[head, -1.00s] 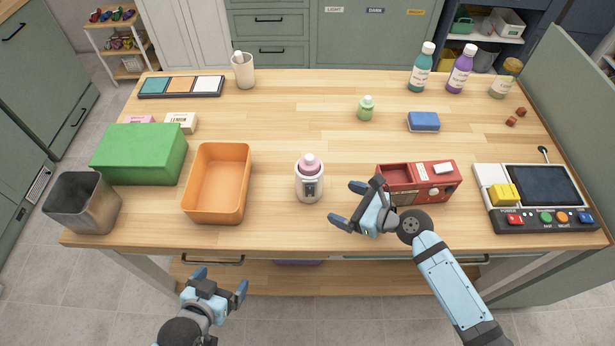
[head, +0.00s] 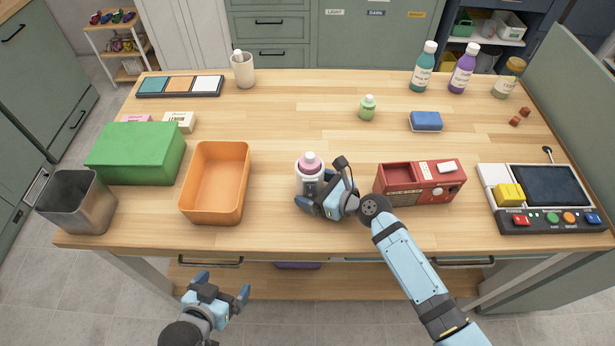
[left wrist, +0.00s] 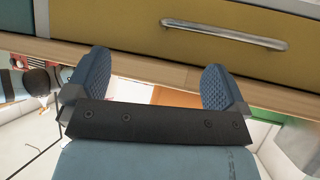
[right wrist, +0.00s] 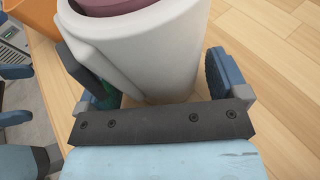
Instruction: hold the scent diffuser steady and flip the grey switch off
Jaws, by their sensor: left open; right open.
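The scent diffuser (head: 310,168) is a white upright cylinder with a pink cap, standing near the front middle of the table. My right gripper (head: 323,184) is beside it, its open fingers around the lower body. In the right wrist view the diffuser's white body (right wrist: 150,50) rises between the two spread fingers, and I cannot tell whether they touch it. The grey switch cannot be made out; the gripper covers part of the diffuser's front. My left gripper (head: 223,284) is open and empty, low in front of the table edge.
An orange bin (head: 245,190) stands left of the diffuser, and a red radio-like box (head: 425,190) stands to the right. A green box (head: 135,150) and a grey bin (head: 75,205) are further left. A control panel (head: 490,178) is at far right. The wood behind the diffuser is clear.

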